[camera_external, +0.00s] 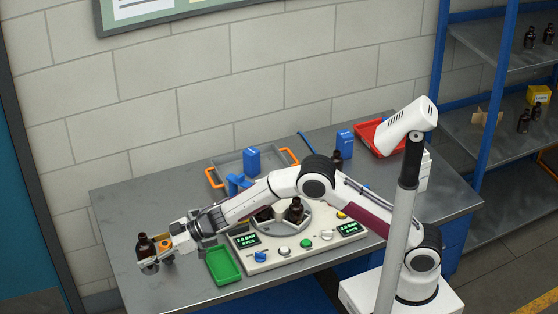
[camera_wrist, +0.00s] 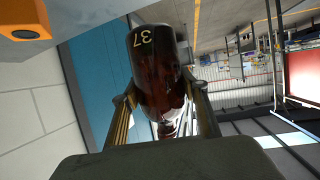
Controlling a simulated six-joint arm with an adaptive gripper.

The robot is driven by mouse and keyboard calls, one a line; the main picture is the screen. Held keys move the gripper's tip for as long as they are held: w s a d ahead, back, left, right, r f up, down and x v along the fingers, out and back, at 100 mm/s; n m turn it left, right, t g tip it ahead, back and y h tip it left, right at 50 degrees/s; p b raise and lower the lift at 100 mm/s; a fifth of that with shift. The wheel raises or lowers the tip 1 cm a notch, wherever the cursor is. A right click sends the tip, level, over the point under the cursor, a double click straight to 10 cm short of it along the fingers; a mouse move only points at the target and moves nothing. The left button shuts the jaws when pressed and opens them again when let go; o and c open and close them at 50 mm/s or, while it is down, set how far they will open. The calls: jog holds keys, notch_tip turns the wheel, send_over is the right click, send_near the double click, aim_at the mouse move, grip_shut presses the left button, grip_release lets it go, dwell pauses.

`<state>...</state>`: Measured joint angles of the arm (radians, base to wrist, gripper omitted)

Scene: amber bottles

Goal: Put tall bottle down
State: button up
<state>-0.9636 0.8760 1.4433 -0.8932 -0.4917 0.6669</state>
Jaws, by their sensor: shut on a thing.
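The tall bottle (camera_external: 145,248) is dark amber glass. It is at the left end of the table, between the fingers of my gripper (camera_external: 163,254). In the wrist view the bottle (camera_wrist: 155,70) fills the middle, with "37" on its near end, and my gripper's two fingers (camera_wrist: 163,115) are shut on it from both sides. In the outside view it looks about upright. I cannot tell whether its base touches the table (camera_external: 125,215).
A small orange block (camera_external: 165,245) is close beside the held bottle. A green tray (camera_external: 223,265) lies to the right, then a control panel with a round dish holding a dark bottle (camera_external: 295,210). A grey tray with orange handles and blue parts (camera_external: 250,160) stands behind.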

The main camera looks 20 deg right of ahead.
jog(key=shift+f, duration=3.05)
jog(key=shift+f, duration=0.15)
jog(key=shift+f, duration=1.75)
jog(key=shift+f, duration=0.15)
jog(key=o, duration=1.2)
jog(key=shift+o, duration=0.2)
jog(key=v, duration=1.2)
